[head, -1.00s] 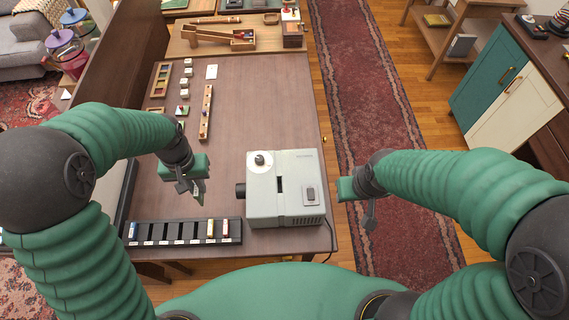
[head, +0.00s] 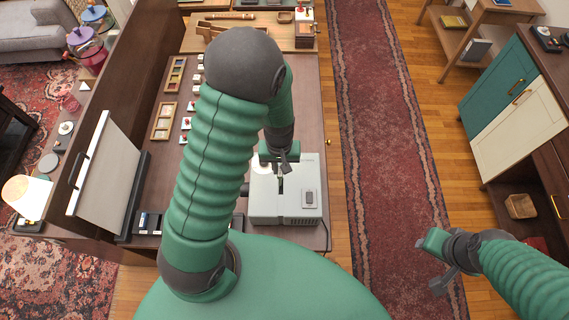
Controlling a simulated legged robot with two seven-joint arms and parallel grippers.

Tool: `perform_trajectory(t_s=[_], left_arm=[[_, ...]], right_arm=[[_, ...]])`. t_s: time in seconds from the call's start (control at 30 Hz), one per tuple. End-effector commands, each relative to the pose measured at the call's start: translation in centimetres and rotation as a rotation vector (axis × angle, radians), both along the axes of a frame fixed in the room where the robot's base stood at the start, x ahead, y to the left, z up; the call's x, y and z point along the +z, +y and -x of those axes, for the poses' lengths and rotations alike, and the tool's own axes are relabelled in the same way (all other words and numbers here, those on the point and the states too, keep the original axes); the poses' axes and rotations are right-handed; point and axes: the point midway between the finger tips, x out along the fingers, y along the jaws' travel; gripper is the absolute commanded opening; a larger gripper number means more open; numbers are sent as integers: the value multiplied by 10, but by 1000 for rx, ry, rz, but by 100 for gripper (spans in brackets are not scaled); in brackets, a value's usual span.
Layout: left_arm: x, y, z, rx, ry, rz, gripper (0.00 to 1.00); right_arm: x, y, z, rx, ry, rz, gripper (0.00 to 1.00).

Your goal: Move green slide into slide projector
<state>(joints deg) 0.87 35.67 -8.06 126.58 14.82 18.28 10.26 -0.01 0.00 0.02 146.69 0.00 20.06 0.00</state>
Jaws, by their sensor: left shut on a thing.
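The grey slide projector (head: 303,205) stands on the table near its right edge, with a dark slot and a switch on top. My left gripper (head: 281,180) is right above the projector's slot, pointing down. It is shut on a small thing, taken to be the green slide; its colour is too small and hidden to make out. I cannot tell whether it is inside the slot.
The black slide rack (head: 148,223) is partly hidden behind my left arm. A white screen (head: 108,178) stands at the left edge of the table. Wooden trays (head: 164,121) and small blocks lie farther back. A red runner rug (head: 385,130) covers the floor on the right.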

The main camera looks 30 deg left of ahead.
Motion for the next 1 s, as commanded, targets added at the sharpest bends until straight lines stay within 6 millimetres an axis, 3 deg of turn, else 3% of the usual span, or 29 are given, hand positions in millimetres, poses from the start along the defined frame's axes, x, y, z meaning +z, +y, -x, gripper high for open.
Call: perform_trajectory(t_s=[1.0], left_arm=[[-53, -2, 0, -4, 0, 0, 0]], right_arm=[[-51, 0, 0, 0, 0, 0, 38]])
